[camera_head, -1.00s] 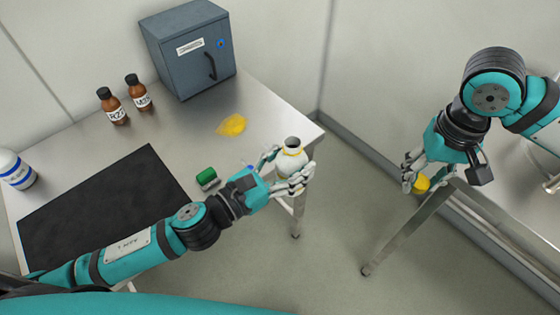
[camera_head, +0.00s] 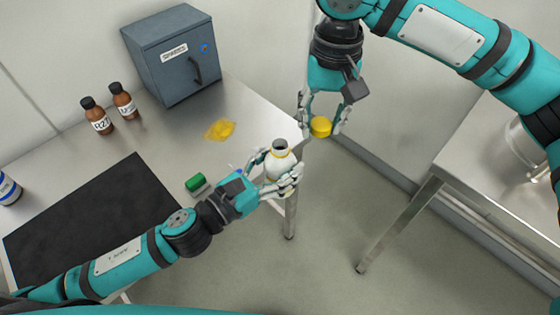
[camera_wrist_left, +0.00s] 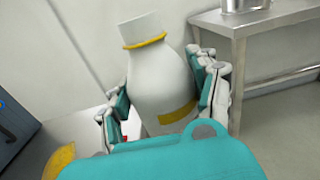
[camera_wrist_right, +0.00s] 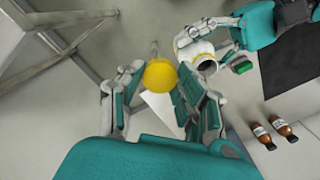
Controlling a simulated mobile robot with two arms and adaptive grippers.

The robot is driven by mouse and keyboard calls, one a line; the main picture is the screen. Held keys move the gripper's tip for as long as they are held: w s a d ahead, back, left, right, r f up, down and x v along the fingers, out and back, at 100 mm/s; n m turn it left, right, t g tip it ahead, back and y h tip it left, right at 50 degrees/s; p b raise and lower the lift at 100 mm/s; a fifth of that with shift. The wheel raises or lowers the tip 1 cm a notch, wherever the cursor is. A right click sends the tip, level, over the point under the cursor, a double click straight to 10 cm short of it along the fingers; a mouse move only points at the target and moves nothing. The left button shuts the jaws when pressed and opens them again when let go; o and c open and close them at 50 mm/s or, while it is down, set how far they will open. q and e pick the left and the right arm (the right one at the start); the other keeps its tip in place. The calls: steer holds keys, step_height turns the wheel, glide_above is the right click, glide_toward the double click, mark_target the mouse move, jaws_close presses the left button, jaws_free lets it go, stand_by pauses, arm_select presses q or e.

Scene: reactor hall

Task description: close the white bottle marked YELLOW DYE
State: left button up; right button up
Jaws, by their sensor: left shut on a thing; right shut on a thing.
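The white bottle (camera_head: 279,165) has a yellow ring at its neck and an open, dark mouth. My left gripper (camera_head: 279,178) is shut on its body and holds it roughly upright, off the table's right edge. In the left wrist view the bottle (camera_wrist_left: 160,80) fills the space between the fingers, with a yellow band low on it; no lettering is readable. The yellow cap (camera_head: 320,127) is in my right gripper (camera_head: 322,118), above and to the right of the bottle and apart from it. The right wrist view shows the cap (camera_wrist_right: 160,75) between the fingertips.
A yellow spill (camera_head: 220,129) lies on the steel table (camera_head: 240,105). A green-topped block (camera_head: 195,184), a black mat (camera_head: 90,225), brown bottles (camera_head: 97,116) and a grey cabinet (camera_head: 172,52) are there too. A second table (camera_head: 470,150) stands at right.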

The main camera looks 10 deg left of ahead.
step_height(320, 180, up, 3)
glide_above(281, 145)
steer(key=shift+a, duration=0.1)
steer(key=shift+f, duration=0.1)
steer(key=shift+f, duration=1.9)
steer(key=shift+f, duration=0.85)
steer(key=shift+f, duration=0.55)
